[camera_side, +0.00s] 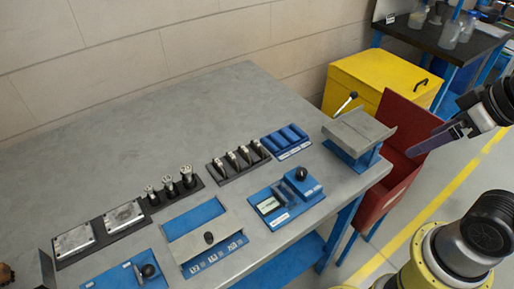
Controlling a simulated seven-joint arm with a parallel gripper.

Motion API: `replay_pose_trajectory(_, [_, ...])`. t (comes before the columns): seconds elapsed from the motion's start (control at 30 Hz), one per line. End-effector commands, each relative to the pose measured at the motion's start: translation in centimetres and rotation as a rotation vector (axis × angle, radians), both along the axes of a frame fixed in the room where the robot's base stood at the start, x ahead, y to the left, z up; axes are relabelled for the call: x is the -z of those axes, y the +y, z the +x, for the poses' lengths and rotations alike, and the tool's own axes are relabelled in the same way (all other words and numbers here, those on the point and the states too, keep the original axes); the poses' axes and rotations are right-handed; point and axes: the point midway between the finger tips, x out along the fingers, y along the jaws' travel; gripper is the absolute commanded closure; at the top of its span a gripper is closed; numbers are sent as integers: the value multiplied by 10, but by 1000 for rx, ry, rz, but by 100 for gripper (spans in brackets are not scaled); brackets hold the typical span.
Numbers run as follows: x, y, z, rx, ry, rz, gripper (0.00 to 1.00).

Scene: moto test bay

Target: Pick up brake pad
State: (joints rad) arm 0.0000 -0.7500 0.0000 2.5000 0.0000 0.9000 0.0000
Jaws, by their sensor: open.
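I cannot tell for sure which part is the brake pad; the parts on the grey table (130,127) are small in this view. Two flat silver blocks (73,240) lie on a dark mat at the table's left. A blue fixture with a black knob (302,174) holds a small pale flat piece (268,205) near the table's front right. My gripper (428,143) is at the right, beyond the table's right end, open and apart from everything on the table. Its fingers point left and down, and nothing shows between them.
A grey-topped blue stand with a lever (358,133) is at the table's right end, nearest my gripper. Dark trays with upright parts (187,175) and a blue tray (286,141) cross the table. Its back is clear.

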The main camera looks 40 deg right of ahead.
Motion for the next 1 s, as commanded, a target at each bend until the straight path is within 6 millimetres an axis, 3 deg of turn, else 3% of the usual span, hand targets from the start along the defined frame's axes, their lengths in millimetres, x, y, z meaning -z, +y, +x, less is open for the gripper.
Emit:
replay_pose_trajectory(0.2, [0,0,0,15,0,8,0])
replay_pose_trajectory(0.33, [1,0,-3,128,16,68,0])
replay_pose_trajectory(0.47, [-27,0,7,358,-8,194,0])
replay_pose_trajectory(0.57, [-55,2,28,561,2,305,0])
replay_pose_trajectory(0.73, [-96,12,86,891,62,465,0])
replay_pose_trajectory(0.87, [-111,24,136,1104,116,542,0])
replay_pose_trajectory(1.0, [-110,42,191,1292,172,585,0])
